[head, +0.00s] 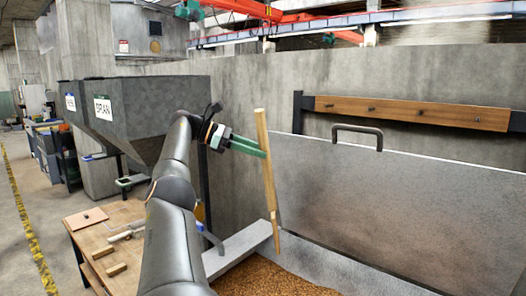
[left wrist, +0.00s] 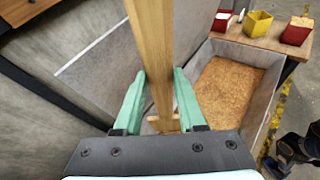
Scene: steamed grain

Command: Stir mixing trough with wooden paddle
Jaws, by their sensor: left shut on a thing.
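My left gripper (head: 262,150) has green fingers and is shut on the wooden paddle (head: 269,190), high on its shaft. The paddle stands nearly upright, slightly tilted. Its lower end is at the edge of the brown grain (head: 268,277) in the mixing trough (head: 238,246); I cannot tell whether it touches the grain. In the left wrist view the paddle (left wrist: 152,45) runs between both fingers of the left gripper (left wrist: 160,98), and the trough (left wrist: 270,55) with its grain (left wrist: 228,88) lies to the right. My right gripper is not in view.
A large upright grey lid panel (head: 400,200) with a black handle stands behind the trough. A wooden peg rail (head: 410,112) is on the wall. A wooden table (head: 88,245) is at left, below grey hoppers (head: 140,110). Red and yellow containers (left wrist: 258,23) stand beyond the trough.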

